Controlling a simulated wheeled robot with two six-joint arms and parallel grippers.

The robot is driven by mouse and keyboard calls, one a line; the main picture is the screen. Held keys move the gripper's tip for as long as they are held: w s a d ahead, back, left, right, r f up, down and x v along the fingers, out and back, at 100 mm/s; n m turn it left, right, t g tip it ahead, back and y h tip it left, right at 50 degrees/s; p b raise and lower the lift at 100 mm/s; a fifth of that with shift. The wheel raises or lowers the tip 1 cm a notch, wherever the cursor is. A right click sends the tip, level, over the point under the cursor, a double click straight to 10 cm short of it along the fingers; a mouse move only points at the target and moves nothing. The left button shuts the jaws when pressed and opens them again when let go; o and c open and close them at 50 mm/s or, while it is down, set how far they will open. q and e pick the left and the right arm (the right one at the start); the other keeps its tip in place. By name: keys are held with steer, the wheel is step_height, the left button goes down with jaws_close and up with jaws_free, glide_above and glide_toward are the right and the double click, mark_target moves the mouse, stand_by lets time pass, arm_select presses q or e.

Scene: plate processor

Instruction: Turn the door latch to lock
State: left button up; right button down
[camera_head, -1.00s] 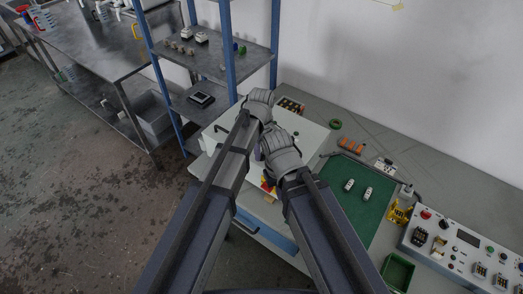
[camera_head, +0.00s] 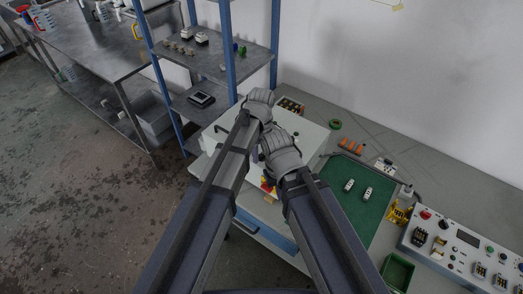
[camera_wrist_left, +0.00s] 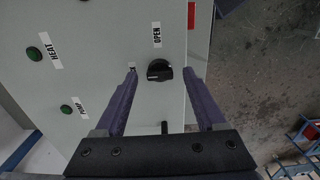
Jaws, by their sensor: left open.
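The door latch is a black rotary knob (camera_wrist_left: 160,70) on a pale panel in the left wrist view, with an OPEN label (camera_wrist_left: 157,35) above it. Another label (camera_wrist_left: 132,69) at its left is mostly hidden by a fingertip. My left gripper (camera_wrist_left: 160,73) is open, with one purple finger on each side of the knob. I see gaps between the fingers and the knob; its exact setting is hard to read. In the head view the white machine (camera_head: 312,133) stands behind my arms, which hide the knob.
Green buttons labelled HEAT (camera_wrist_left: 34,53) and PUMP (camera_wrist_left: 66,109) sit left of the knob. A short black peg (camera_wrist_left: 164,128) is below it. A blue-framed shelf (camera_head: 231,65) stands behind the machine, and a green mat (camera_head: 357,208) lies to its right.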

mark_target(261, 154)
arm_select(q)
steer(key=shift+r+p, duration=3.75)
steer(key=shift+r, duration=0.15)
steer(key=shift+f, duration=0.1)
steer(key=s+a+m, duration=0.6)
steer(key=a, duration=0.3)
steer(key=s+a+m, duration=0.5)
steer(key=a, duration=0.3)
steer(key=s+d+f+m+y+b, duration=0.1)
steer(key=s+d+f+m+b, duration=0.2)
steer(key=d+f+b, duration=0.7)
steer(key=s+d, duration=0.1)
steer(key=s, duration=0.1)
steer(key=shift+s+m, duration=0.4)
